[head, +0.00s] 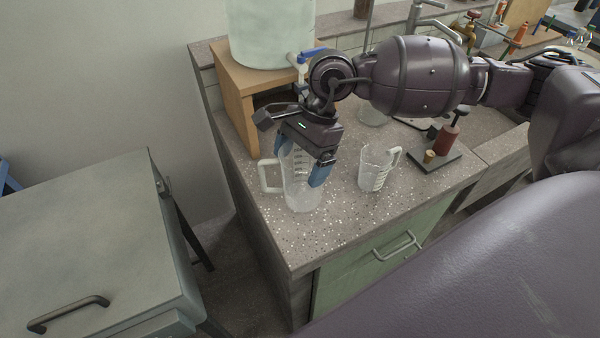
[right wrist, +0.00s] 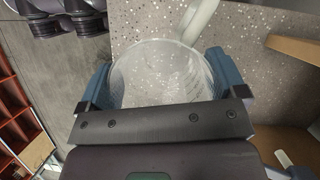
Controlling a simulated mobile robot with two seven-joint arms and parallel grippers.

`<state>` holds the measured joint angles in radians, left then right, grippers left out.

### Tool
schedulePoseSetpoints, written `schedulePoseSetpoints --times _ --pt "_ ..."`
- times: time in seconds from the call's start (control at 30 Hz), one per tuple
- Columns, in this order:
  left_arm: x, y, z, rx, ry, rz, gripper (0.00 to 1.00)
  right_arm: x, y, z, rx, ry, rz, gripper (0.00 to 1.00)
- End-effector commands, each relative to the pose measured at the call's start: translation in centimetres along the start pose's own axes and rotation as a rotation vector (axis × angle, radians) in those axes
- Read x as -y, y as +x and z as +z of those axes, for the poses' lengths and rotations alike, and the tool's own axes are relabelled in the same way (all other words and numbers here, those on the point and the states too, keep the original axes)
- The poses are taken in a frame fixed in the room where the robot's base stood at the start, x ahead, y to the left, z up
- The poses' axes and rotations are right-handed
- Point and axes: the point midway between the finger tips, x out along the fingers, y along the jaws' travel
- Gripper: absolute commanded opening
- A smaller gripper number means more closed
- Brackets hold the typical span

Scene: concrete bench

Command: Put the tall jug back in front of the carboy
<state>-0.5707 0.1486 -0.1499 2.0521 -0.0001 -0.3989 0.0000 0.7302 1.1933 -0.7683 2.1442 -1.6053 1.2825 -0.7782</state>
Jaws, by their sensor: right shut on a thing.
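The tall jug (head: 301,193) is clear, with a pale handle on its left side. It stands upright on the bench, or just above it; I cannot tell which. My right gripper (head: 302,172) is shut on it from above, with a blue finger on each side. In the right wrist view the jug's round mouth (right wrist: 160,72) lies between the fingers. The carboy (head: 272,32) is a large pale vessel with a blue-handled tap, on a wooden stand behind the jug. My left gripper is not in view.
A shorter clear jug (head: 375,168) stands to the right of the tall jug. A dark stand with a red cylinder (head: 446,140) is farther right. The wooden stand (head: 240,100) is close behind. The speckled bench (head: 335,225) is clear toward its front edge.

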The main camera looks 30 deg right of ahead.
Motion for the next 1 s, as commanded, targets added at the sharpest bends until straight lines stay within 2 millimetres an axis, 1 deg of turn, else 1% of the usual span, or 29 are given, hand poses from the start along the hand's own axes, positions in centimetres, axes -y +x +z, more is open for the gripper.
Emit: schedulePoseSetpoints --times 0.03,0.1,0.23,0.47,0.67,0.7,0.77,1.0 --pt "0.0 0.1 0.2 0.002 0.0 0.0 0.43 -0.1 1.0 -0.4 0.002 0.003 0.006 0.28" --pt "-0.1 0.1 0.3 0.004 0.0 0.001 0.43 -0.1 2.1 -0.9 0.002 0.002 0.006 0.28" --pt "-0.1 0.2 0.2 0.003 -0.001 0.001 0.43 0.0 3.6 -1.5 0.001 0.001 0.004 0.28" --pt "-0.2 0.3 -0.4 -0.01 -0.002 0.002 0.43 0.0 3.7 -1.6 0.0 -0.001 0.002 0.28" --pt "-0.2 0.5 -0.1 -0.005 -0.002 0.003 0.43 0.0 4.1 -1.7 0.0 0.0 0.003 0.28" --pt "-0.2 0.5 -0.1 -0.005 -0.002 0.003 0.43 0.0 4.1 -1.8 0.0 0.0 0.003 0.92" --pt "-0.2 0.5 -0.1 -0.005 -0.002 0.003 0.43 0.0 4.1 -1.7 0.0 0.0 0.003 1.0" --pt "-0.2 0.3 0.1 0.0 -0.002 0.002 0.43 0.0 3.9 -1.7 0.0 -0.001 0.002 1.0"
